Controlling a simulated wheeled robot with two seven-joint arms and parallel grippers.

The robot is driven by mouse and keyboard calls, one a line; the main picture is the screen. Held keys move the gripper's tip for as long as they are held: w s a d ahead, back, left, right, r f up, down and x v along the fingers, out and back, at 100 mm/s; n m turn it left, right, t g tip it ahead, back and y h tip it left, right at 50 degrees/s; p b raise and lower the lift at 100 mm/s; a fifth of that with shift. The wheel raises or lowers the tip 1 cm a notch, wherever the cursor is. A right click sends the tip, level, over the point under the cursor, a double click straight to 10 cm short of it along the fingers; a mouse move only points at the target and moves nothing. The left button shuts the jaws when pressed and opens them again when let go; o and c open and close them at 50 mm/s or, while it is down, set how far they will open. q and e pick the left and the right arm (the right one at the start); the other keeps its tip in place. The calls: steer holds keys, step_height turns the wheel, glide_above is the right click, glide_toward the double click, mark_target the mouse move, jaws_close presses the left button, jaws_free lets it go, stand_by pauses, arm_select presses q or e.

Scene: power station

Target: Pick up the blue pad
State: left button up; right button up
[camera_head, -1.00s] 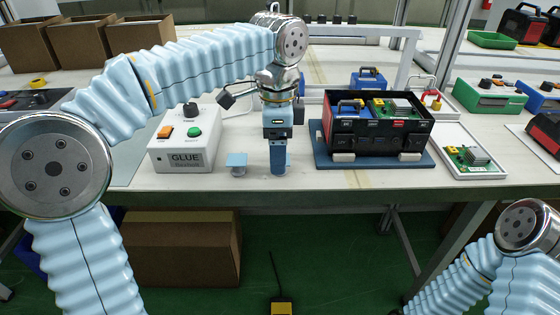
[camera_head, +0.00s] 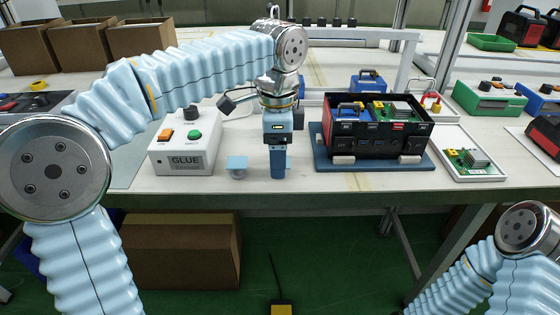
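A small light blue pad (camera_head: 237,162) sits on a low pale round stand near the table's front edge, left of my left gripper. A second light blue piece (camera_head: 289,160) shows partly behind the gripper's right side, mostly hidden by it. My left gripper (camera_head: 278,174) points straight down near the front edge, between the glue box and the black case. Its fingers are seen edge-on, one hiding the other, so I cannot tell whether they are open or hold the piece behind. My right arm shows at the lower right; its gripper is out of view.
The white GLUE box (camera_head: 185,150) stands to the left. A black case (camera_head: 375,132) with components sits on a dark blue base (camera_head: 322,160) close on the right. A white tray (camera_head: 490,172) holds a circuit board further right.

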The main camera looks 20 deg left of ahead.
arm_select(q)
steer(key=c, duration=1)
